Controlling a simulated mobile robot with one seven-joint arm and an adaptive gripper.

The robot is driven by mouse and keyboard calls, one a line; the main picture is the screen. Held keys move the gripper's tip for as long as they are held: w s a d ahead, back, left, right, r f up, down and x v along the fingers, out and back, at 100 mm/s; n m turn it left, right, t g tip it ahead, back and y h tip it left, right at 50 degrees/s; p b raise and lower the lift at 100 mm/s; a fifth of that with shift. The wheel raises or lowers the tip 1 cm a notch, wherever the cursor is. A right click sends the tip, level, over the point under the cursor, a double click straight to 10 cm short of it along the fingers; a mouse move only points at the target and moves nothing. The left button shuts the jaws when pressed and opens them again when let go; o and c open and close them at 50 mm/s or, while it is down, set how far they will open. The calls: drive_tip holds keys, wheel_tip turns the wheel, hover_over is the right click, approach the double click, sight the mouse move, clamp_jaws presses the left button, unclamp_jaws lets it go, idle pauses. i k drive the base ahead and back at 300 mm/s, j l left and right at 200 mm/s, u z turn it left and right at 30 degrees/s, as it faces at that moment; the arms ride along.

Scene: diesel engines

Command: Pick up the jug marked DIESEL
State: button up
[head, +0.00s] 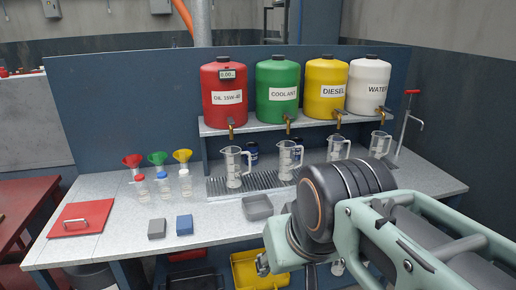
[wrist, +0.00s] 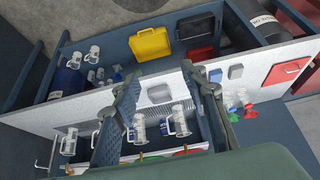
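A yellow tank (head: 326,107) labelled DIESEL stands on the shelf. A clear handled jug (head: 338,148) stands upright below its tap; I cannot read any marking on it. Similar clear jugs stand below the oil (head: 233,168), coolant (head: 288,160) and water (head: 379,145) taps. In the wrist view, clear jugs show between my fingers (wrist: 180,120) and left of them (wrist: 68,142); a finger may hide another. My gripper (wrist: 165,78) is open and empty, its fingers wide apart above the bench. In the head view my arm mostly hides it.
Red (head: 223,90), green (head: 277,92) and white (head: 367,92) tanks stand beside the yellow one. Funnels (head: 157,158), small bottles (head: 163,184), a grey tray (head: 257,207) and two blocks (head: 184,225) are on the bench (head: 120,235).

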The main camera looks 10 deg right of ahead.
sight(335, 143)
drive_tip(key=i+l+z, duration=0.25)
drive_tip(key=i+l, duration=0.3)
drive_tip(key=i+l+z, duration=0.25)
drive_tip(key=i+l, duration=0.35)
drive_tip(key=i+l+z, duration=0.25)
drive_tip(key=i+l, duration=0.2)
drive_tip(key=i, duration=0.15)
